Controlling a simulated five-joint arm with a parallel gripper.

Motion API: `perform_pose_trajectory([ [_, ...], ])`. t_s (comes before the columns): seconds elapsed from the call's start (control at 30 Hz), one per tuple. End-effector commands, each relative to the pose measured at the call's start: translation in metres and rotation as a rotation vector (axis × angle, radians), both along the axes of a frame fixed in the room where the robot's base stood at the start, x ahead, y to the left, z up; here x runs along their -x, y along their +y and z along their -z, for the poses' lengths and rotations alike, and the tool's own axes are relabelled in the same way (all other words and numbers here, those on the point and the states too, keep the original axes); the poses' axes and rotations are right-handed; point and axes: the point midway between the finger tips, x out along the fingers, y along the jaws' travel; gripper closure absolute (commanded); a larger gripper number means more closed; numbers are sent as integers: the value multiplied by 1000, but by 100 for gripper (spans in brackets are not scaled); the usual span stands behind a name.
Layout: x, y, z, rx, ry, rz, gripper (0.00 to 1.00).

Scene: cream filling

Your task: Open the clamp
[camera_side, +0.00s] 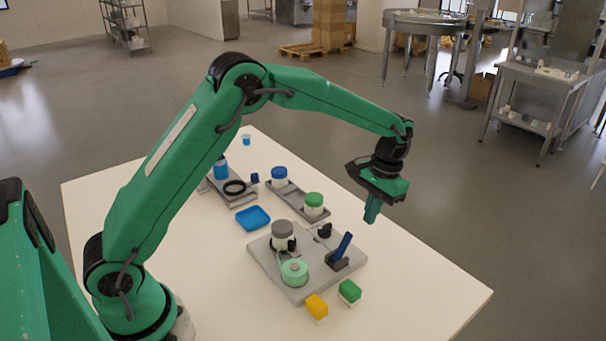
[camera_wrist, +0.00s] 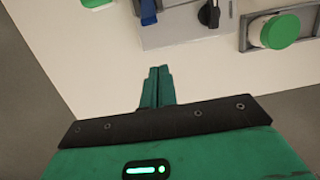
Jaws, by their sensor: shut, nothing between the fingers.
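What looks like the clamp is a blue lever (camera_side: 343,246) on a dark base at the right side of a grey plate (camera_side: 275,270). The lever stands up at a tilt; I cannot tell from this whether the clamp is open or closed. The blue part (camera_wrist: 148,10) shows at the top edge of the wrist view, cut off by the frame. My gripper (camera_side: 371,216) is in the air above and to the right of the lever in the side view, not touching it. Its fingers (camera_wrist: 159,72) are together, empty, with bare table below them in the wrist view.
The plate also carries a grey-lidded jar (camera_side: 282,230), a mint round part (camera_side: 294,271) and a black knob (camera_side: 324,230). Yellow (camera_side: 317,304) and green (camera_side: 349,289) blocks sit by its front edge. A tray with a green-lidded jar (camera_side: 314,200) stands behind. The table's right end is clear.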

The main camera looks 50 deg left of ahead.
Motion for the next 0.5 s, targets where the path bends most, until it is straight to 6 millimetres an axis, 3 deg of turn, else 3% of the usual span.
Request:
perform_pose_trajectory([
  [0.3,9,0,44,-1,4,0,100],
  [0.5,25,0,32,-1,-1,0,100],
])
